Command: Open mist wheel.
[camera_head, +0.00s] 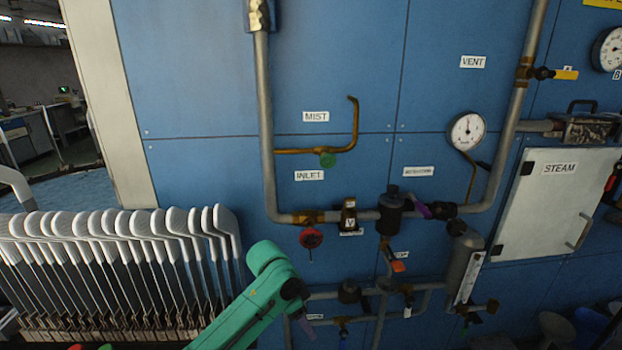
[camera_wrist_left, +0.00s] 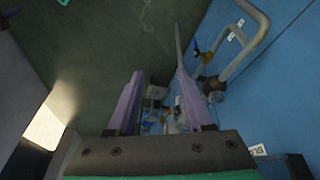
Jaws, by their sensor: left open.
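The mist wheel is a small green handwheel (camera_head: 327,160) on a brown pipe (camera_head: 353,125), below the MIST label (camera_head: 316,116) on the blue wall panel. My left arm, green, comes in from below in the head view and bends below and left of the wheel, apart from it. I cannot make out the mist wheel in that view. My right gripper is in neither view.
A red handwheel (camera_head: 311,238) sits on the inlet pipe below the mist wheel. A rack of white sock forms (camera_head: 110,226) stands at the left. Pipes, valves and a gauge (camera_head: 467,131) fill the right side. The panel around the mist wheel is fairly clear.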

